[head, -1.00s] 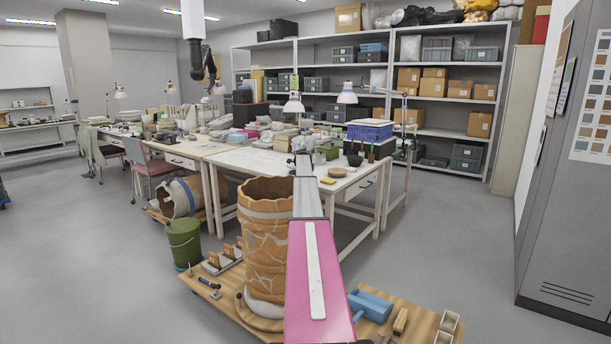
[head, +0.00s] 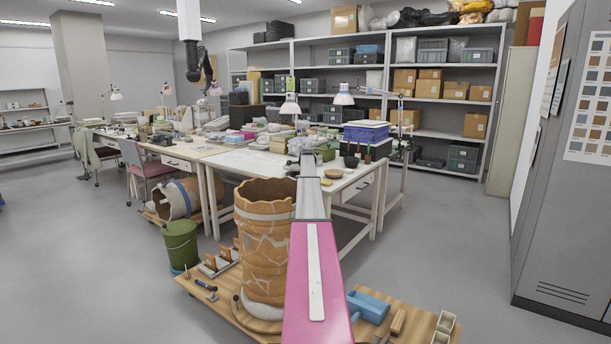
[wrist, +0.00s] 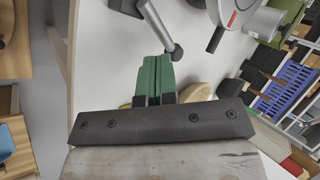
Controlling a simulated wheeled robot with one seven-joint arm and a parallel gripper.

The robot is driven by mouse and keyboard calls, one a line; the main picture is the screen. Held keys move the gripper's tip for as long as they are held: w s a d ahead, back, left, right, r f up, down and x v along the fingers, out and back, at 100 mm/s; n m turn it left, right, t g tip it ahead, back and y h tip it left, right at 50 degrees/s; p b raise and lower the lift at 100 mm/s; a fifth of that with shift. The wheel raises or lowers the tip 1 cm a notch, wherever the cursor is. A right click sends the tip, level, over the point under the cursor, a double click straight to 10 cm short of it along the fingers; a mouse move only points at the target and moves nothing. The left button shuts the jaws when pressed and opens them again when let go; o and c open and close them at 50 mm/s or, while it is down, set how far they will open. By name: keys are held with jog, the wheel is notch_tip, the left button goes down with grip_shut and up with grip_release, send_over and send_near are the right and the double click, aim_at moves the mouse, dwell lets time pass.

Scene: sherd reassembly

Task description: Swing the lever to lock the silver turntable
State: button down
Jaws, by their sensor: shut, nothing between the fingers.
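My gripper (wrist: 152,80) has green fingers pressed together and empty in the wrist view, above the pale worktable. Just beyond the fingertips is a grey lever rod (wrist: 157,22) with a dark ball knob (wrist: 177,53); a gap shows between knob and fingers. To its right is a grey round metal part (wrist: 235,12) with a red mark, and a dark handle (wrist: 216,39) beside it. This may be the silver turntable, but the frame edge cuts it off. In the head view my arm hides the gripper, and grey metal parts (head: 303,144) show just beyond the arm's end.
Low in front, a wooden board (head: 228,304) carries a patched clay vessel (head: 263,235). A green bucket (head: 181,246) stands left of it. Floor at right is clear.

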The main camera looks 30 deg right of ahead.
jog(key=shift+a, duration=0.15)
jog(key=shift+a, duration=0.6)
jog(key=s, duration=0.4)
jog(key=shift+s+a+r, duration=0.1)
jog(key=shift+a+r, duration=0.25)
jog(key=shift+r, duration=0.05)
jog(key=s+r, duration=0.6)
jog(key=r, duration=0.1)
jog(key=shift+a+r, duration=0.25)
jog(key=shift+a, duration=0.1)
